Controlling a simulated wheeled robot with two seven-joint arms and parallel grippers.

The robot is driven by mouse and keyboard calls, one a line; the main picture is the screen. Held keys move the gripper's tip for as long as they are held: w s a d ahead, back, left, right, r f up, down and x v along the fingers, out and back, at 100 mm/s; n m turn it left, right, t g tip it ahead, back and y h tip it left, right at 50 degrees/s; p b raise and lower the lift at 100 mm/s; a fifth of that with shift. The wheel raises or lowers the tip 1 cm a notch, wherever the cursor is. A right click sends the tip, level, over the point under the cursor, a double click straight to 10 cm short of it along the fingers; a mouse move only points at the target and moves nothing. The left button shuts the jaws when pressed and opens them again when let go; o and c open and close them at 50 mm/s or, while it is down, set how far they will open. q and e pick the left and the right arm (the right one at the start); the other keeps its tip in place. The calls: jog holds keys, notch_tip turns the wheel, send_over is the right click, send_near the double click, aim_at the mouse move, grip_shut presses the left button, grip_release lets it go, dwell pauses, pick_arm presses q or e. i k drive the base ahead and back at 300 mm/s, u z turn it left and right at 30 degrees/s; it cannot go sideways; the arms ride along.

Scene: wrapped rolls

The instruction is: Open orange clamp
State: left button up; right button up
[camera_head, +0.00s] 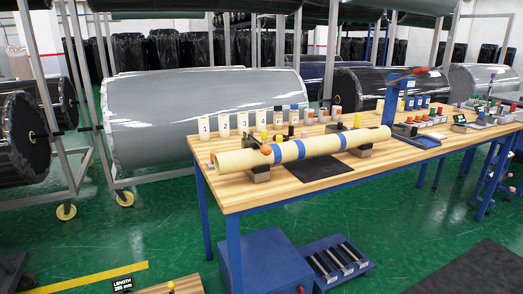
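A small orange piece (266,149), which may be the orange clamp, sits at the left support of a pale yellow roll (320,146). It is too small to tell whether it is open or shut. The roll has blue bands and lies across the wooden table (235,197). It rests on a left support block (258,173) and a right support block (364,151). Neither of my grippers is in view.
A black mat (322,178) lies under the roll. A blue stand (391,98) with a red handle is further right. A large grey wrapped roll (200,115) stands behind the table.

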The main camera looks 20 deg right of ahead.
aim_at(266, 149)
jog(key=k, duration=1.3)
jog(key=z, duration=0.5)
jog(key=i, duration=1.7)
jog(key=u, duration=0.95)
